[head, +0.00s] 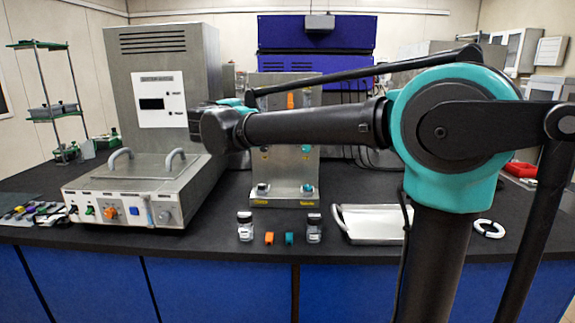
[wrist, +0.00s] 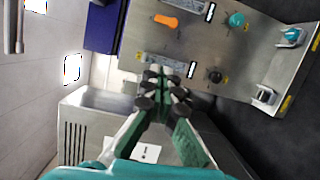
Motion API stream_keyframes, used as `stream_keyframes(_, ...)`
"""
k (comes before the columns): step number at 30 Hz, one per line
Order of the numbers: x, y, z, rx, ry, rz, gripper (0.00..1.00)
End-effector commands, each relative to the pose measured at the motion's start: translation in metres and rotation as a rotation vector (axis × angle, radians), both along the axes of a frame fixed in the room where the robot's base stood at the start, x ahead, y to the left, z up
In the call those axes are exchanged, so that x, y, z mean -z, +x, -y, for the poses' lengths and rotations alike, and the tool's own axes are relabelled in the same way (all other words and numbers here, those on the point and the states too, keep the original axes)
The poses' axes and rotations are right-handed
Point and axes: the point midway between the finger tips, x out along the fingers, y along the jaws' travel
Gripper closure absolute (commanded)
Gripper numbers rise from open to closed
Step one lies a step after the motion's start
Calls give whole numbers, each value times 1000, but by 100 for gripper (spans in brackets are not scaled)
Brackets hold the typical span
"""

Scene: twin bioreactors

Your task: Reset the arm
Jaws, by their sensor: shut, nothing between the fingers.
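My arm reaches across the head view from the right, with a teal shoulder joint and a dark link running left to my dark wrist end, raised above the bench. My gripper's fingers are not clear in the head view. In the wrist view, my gripper (wrist: 165,82) has green and dark fingers with their tips together and nothing between them. Beyond the fingertips is the steel bioreactor panel (wrist: 210,40), with orange, teal and black knobs. In the head view this panel (head: 285,180) stands behind my arm, which hides part of it.
A steel machine (head: 165,60) with two handles stands at left. Two small jars, the left one (head: 245,227) and the right one (head: 313,228), stand near the bench front with orange and teal pieces between them. A metal tray (head: 370,226) and white ring (head: 488,229) lie to the right.

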Motion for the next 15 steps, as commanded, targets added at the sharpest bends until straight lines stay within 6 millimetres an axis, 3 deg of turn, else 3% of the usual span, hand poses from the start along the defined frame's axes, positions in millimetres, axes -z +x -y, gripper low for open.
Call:
stream_keyframes(8,34,3,40,54,65,-63,100)
stream_keyframes(15,85,-1,97,135,171,-153,100)
